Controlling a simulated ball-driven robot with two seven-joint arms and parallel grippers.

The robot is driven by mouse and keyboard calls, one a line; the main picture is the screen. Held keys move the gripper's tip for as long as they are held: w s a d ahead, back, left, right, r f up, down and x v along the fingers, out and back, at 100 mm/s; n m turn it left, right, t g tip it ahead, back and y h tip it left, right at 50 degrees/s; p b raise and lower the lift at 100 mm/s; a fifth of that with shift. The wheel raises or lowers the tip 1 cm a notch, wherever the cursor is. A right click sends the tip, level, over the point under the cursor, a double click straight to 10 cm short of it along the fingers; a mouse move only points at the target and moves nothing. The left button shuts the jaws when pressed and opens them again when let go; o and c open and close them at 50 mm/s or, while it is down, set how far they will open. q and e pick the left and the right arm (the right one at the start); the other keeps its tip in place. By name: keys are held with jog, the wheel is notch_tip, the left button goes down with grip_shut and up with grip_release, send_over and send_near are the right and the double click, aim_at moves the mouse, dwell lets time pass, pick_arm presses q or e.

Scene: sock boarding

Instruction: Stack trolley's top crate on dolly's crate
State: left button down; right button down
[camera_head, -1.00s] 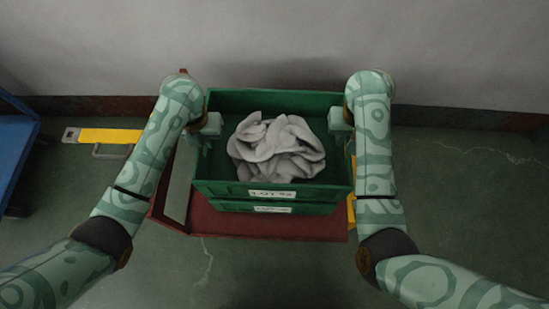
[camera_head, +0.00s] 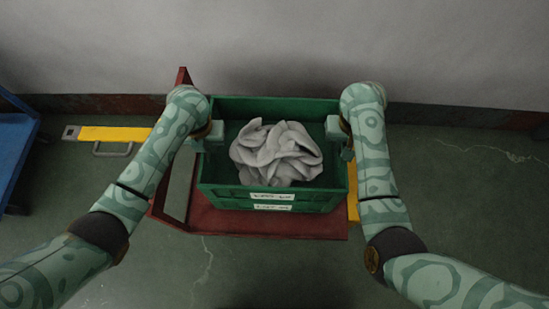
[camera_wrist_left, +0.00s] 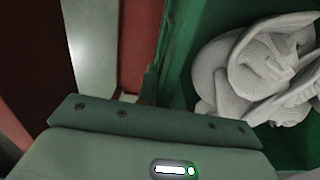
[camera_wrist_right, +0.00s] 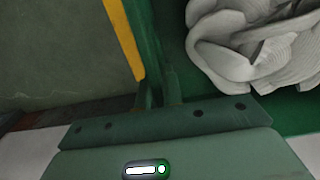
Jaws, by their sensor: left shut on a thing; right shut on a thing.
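The top green crate (camera_head: 318,194) holds a heap of grey-white socks (camera_head: 276,153) and sits level right above a second green crate (camera_head: 312,207). Their front labels are close together; I cannot tell whether the crates touch. The lower crate stands on a red platform (camera_head: 290,224), likely the dolly. My left gripper (camera_head: 209,137) is shut on the top crate's left wall, and my right gripper (camera_head: 338,134) is shut on its right wall. The wrist views show the socks beside the left wall (camera_wrist_left: 182,60) and the right wall (camera_wrist_right: 175,60). The lower crate's inside is hidden.
A blue structure (camera_head: 12,145) stands at the far left edge. A grey wall (camera_head: 280,45) closes off the back. The floor in front is clear.

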pick_arm(q)
jog(key=c, duration=1.5)
grip_release()
jog(key=shift+c, duration=0.2)
pick_arm(e)
jog(key=c, duration=1.5)
grip_release()
jog(key=shift+c, duration=0.2)
pick_arm(q)
notch_tip(320, 180, up, 11)
jog(key=shift+s+d+r, duration=0.1)
jog(key=shift+s+r, duration=0.05)
jog(key=shift+r, duration=0.25)
pick_arm(e)
jog(key=shift+r, duration=0.15)
notch_tip(320, 180, up, 12)
jog(key=shift+s+f, duration=0.15)
